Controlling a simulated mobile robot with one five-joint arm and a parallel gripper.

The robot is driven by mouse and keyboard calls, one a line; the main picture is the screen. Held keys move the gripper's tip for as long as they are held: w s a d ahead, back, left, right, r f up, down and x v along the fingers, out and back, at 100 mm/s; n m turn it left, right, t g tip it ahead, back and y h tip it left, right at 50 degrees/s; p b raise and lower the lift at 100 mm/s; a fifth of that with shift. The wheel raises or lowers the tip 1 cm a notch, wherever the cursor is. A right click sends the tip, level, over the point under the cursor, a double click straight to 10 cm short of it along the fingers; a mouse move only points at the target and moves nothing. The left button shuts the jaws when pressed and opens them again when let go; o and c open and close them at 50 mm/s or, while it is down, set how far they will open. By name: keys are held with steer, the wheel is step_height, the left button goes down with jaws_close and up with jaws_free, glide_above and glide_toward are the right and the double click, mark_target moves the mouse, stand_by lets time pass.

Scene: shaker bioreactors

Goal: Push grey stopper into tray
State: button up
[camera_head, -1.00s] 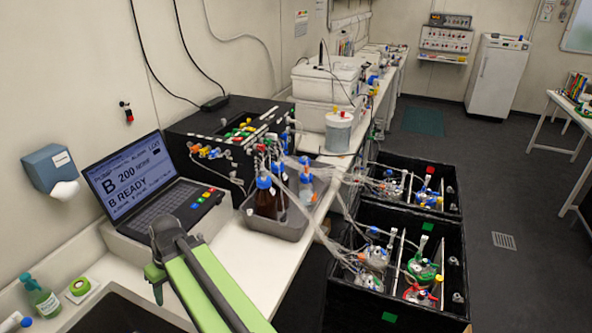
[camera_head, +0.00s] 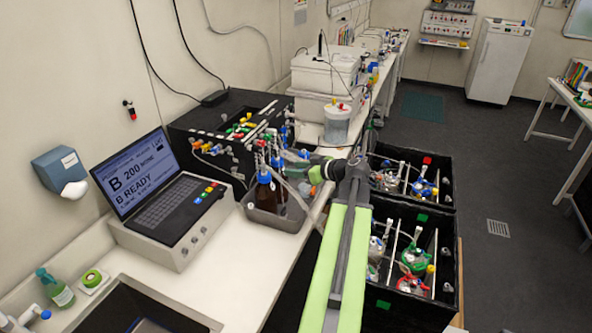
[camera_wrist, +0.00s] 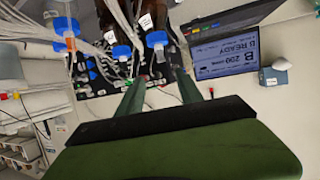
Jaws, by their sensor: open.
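The grey tray (camera_head: 272,223) sits on the white bench and holds brown and clear bottles with blue caps. I cannot make out the grey stopper in either view; it may be hidden or too small. My gripper (camera_head: 312,173) is at the right side of the tray, near the bottle tops and clear tubing. In the wrist view my gripper (camera_wrist: 158,80) has its two dark green fingers apart with nothing clearly between them. Blue bottle caps (camera_wrist: 67,27) and a brown bottle show just beyond the fingertips.
A control console (camera_head: 165,205) with a lit screen stands left of the tray. A black pump box (camera_head: 215,145) is behind it. Black crates (camera_head: 450,225) of vessels stand at the right, below bench height. Loose tubing crosses near my gripper.

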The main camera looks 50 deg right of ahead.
mark_target(263, 165)
steer(key=b+x, duration=0.6)
steer(key=x, duration=1.1)
steer(key=shift+f, duration=0.1)
jaws_close()
steer(key=shift+r+p, duration=0.55)
steer(key=shift+r, duration=0.15)
steer(key=shift+r+p, duration=0.65)
